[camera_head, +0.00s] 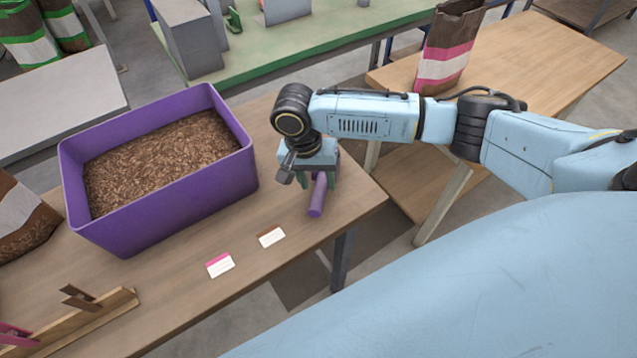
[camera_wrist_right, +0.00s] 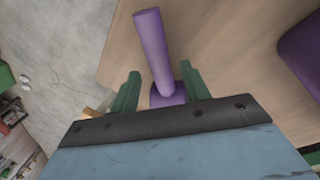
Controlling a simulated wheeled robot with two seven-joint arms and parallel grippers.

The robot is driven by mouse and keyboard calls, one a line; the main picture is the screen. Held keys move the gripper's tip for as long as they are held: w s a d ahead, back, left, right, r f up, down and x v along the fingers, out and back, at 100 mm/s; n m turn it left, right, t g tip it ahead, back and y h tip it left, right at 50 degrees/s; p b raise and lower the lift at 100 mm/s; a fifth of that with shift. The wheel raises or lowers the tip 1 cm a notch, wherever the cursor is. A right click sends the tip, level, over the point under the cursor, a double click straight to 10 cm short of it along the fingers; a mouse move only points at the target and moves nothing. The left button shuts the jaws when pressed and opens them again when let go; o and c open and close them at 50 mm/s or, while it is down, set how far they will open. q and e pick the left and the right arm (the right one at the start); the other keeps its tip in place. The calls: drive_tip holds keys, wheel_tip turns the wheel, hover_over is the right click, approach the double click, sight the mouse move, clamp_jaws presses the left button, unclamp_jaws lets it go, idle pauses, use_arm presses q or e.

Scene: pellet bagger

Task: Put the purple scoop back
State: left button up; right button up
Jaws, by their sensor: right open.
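The purple scoop (camera_head: 318,196) lies on the wooden table to the right of the purple bin, near the table's right edge. My right gripper (camera_head: 318,182) is over it, pointing down. In the right wrist view the scoop's handle (camera_wrist_right: 152,48) runs up from between the two green fingers of my right gripper (camera_wrist_right: 160,90). The fingers are open, one on each side of the scoop, with gaps beside it. The scoop's wider end is partly hidden by the gripper body. My left gripper is not in view.
The purple bin (camera_head: 213,205) full of brown pellets stands left of the gripper. Two label cards (camera_head: 220,265) lie in front of it. A wooden rack (camera_head: 85,318) is at the near left. A pink-striped bag (camera_head: 446,48) stands on another table at the back right.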

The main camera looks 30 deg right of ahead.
wheel_tip(320, 180, up, 10)
drive_tip(key=w+a+p, duration=0.1)
drive_tip(key=shift+a+f, duration=0.15)
drive_tip(key=shift+a, duration=0.15)
